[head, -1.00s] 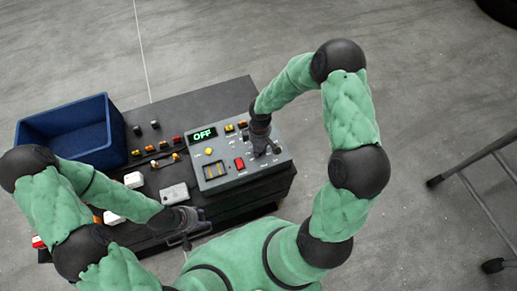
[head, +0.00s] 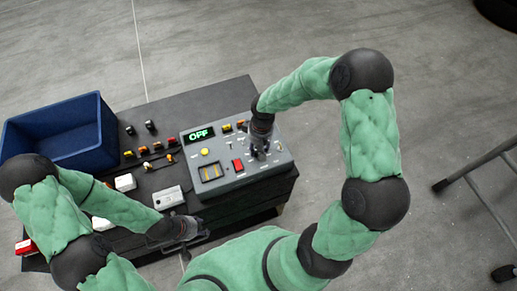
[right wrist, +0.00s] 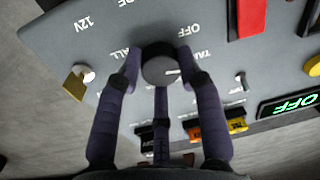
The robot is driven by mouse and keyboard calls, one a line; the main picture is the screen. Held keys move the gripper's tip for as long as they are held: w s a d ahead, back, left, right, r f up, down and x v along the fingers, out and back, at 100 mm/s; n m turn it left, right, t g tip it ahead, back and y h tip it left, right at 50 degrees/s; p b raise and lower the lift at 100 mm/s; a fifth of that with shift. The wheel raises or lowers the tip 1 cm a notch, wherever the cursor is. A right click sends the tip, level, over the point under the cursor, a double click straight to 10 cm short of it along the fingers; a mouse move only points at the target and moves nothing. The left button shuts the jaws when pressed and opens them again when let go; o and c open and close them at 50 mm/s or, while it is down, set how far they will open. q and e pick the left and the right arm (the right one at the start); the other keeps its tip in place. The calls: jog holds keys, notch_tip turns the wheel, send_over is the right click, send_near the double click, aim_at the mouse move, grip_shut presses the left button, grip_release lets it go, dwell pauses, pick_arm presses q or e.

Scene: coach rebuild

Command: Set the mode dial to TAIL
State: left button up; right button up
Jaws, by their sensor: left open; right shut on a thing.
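The mode dial (right wrist: 160,66) is a dark round knob on a grey control panel (right wrist: 60,42). In the right wrist view, its white pointer line faces right, near the partly covered TAIL label (right wrist: 198,54). The OFF and ALL labels are also around it. My right gripper (right wrist: 160,76) is shut on the dial, fingers on both sides. In the head view, my right gripper (head: 260,145) stands over the panel's right part and hides the dial. The display (head: 198,134) reads OFF in green. My left gripper (head: 192,230) is open and empty at the bench's front edge.
A blue bin (head: 62,135) stands at the left on the dark bench (head: 180,105). Several small coloured parts, white blocks and a grey box (head: 168,198) lie between bin and panel. A red rocker switch (right wrist: 248,16) and a brass-coloured key (right wrist: 76,82) are near the dial.

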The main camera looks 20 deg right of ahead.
jog(key=shift+s+f, duration=0.15)
jog(key=shift+s, duration=0.05)
jog(key=o, duration=1.1)
jog(key=shift+o, duration=0.2)
jog(key=shift+w, duration=0.1)
jog(key=shift+r, duration=0.35)
notch_tip(320, 180, up, 11)
jog(key=shift+d+r, duration=0.2)
jog(key=shift+d, duration=0.25)
jog(key=shift+f, duration=0.1)
